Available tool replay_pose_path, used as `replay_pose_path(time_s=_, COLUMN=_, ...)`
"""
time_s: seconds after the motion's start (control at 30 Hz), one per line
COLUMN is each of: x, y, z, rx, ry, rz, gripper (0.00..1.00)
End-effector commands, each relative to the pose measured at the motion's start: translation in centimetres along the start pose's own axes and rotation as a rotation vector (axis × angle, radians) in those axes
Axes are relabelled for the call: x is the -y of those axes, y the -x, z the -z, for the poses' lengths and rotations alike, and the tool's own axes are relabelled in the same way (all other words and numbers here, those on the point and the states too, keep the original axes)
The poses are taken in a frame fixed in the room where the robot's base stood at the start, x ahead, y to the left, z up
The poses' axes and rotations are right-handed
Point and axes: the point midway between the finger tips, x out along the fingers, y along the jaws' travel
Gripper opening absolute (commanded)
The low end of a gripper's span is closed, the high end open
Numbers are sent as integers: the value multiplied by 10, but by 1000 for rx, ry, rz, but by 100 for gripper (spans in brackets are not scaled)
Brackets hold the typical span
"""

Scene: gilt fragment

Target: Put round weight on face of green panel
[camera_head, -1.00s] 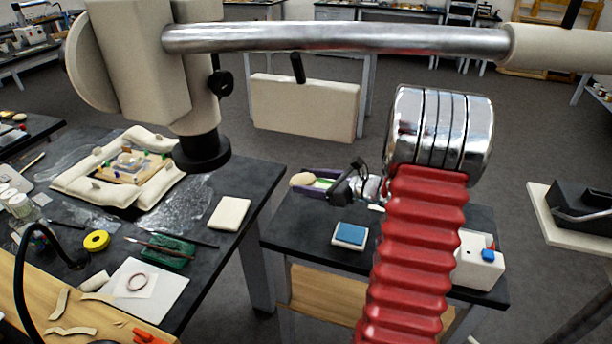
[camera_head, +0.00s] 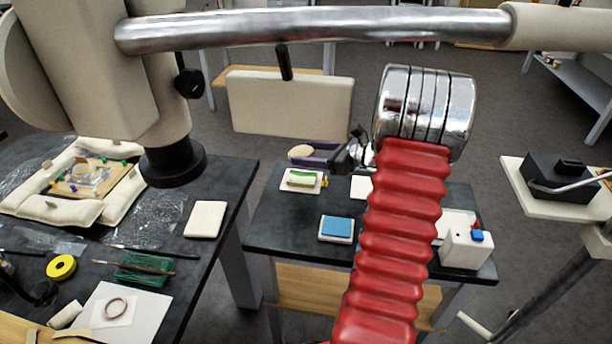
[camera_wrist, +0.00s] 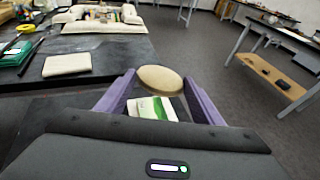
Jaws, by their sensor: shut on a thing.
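My gripper (camera_head: 312,155) has purple fingers and is shut on the round weight (camera_head: 300,151), a tan, flat oval disc. In the wrist view the round weight (camera_wrist: 160,79) sits between the two fingertips. The green panel (camera_head: 302,177) lies on a white pad on the dark small table. It also shows in the wrist view, green and white (camera_wrist: 154,108), just below and nearer than the weight. The weight appears held above the tabletop and apart from the panel; the exact height is hard to tell. The fingers hide part of the panel's surroundings in the wrist view.
The small dark table (camera_head: 275,235) also bears a blue-topped block (camera_head: 337,228) and a white box with a blue knob (camera_head: 466,248). A larger bench (camera_head: 215,255) at left holds a cream pad (camera_head: 205,219), tools and a padded frame. A red bellows hides the table's middle.

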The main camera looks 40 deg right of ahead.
Motion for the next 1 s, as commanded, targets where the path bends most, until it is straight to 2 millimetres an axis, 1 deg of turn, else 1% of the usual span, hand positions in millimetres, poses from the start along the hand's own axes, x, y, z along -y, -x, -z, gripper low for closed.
replay_pose_path(time_s=0.03, x=-1, y=-3, z=9, rx=0, ry=-4, rz=-1, gripper=29)
replay_pose_path(time_s=0.1, x=0, y=-7, z=21, rx=0, ry=-5, rz=-1, gripper=29)
replay_pose_path(time_s=0.23, x=-1, y=-12, z=37, rx=0, ry=-3, rz=-2, gripper=29)
replay_pose_path(time_s=0.33, x=-1, y=-14, z=41, rx=1, ry=1, rz=-1, gripper=29)
replay_pose_path(time_s=0.67, x=-1, y=-15, z=43, rx=1, ry=0, rz=-2, gripper=29)
replay_pose_path(time_s=0.77, x=-1, y=-18, z=52, rx=1, ry=-3, rz=-2, gripper=29)
replay_pose_path(time_s=0.9, x=-1, y=-23, z=69, rx=0, ry=-3, rz=-3, gripper=29)
replay_pose_path(time_s=1.0, x=-1, y=-26, z=76, rx=0, ry=0, rz=-3, gripper=29)
